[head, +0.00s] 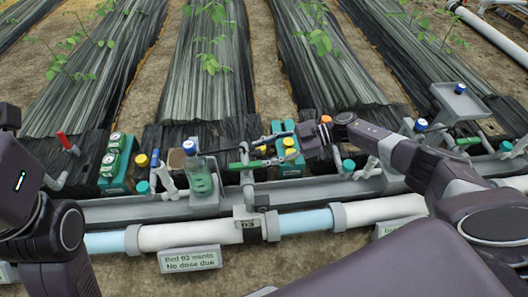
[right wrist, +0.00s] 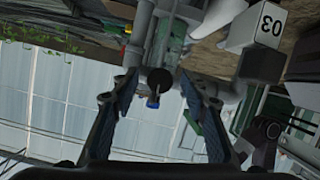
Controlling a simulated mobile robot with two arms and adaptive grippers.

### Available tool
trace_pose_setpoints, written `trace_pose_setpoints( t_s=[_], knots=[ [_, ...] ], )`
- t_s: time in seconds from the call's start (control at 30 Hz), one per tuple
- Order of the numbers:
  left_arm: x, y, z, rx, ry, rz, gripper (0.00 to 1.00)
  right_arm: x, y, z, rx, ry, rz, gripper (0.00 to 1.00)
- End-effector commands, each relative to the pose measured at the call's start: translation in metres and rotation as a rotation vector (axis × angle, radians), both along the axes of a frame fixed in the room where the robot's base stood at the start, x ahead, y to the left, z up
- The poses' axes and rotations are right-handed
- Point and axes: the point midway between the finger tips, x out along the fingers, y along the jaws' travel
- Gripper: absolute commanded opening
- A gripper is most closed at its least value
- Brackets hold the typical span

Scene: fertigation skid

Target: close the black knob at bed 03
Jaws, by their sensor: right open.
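The black knob (right wrist: 160,81) shows in the right wrist view as a small dark round end, between the tips of my right gripper (right wrist: 158,74). Gaps show on both sides of it; I cannot tell whether it lies as deep as the fingertips. A white block marked 03 (right wrist: 266,27) is beyond, at the upper right. In the head view my right gripper (head: 251,152) reaches in from the right, open, its fingers pointing left at the upright grey pipe (head: 247,185). The knob is hard to make out there among the dark fingers. My left arm shows at the left edge, but its gripper does not.
A sign (head: 190,259) reads "Bed 03 wants No dose due". A green-filled jar (head: 200,182) stands left of the pipe. Teal boxes (head: 117,165) with gauges, several coloured caps, a red-handled valve (head: 64,141) and a grey tray (head: 459,100) crowd the rail. Planted beds lie behind.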

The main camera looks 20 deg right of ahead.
Motion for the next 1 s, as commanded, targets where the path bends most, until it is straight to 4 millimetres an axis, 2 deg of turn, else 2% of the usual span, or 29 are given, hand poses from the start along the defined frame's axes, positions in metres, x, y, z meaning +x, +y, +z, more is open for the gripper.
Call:
trace_pose_setpoints(
  t_s=[0.17,0.5,0.7,1.0],
  knots=[
    [-0.001,0.0,0.001,0.001,-0.003,0.002,0.4,-0.002,-0.011,0.003,-0.002,-0.001,-0.002,0.41],
    [-0.001,0.0,0.0,0.0,-0.002,0.001,0.4,-0.022,-0.073,0.025,-0.002,0.001,-0.003,0.41],
    [-0.001,0.0,0.0,-0.001,-0.002,0.0,0.4,-0.03,-0.1,0.035,-0.001,0.001,-0.003,0.41],
    [-0.001,0.0,0.0,-0.001,-0.002,0.0,0.4,-0.034,-0.109,0.039,0.0,0.0,0.0,0.41]
  ],
)
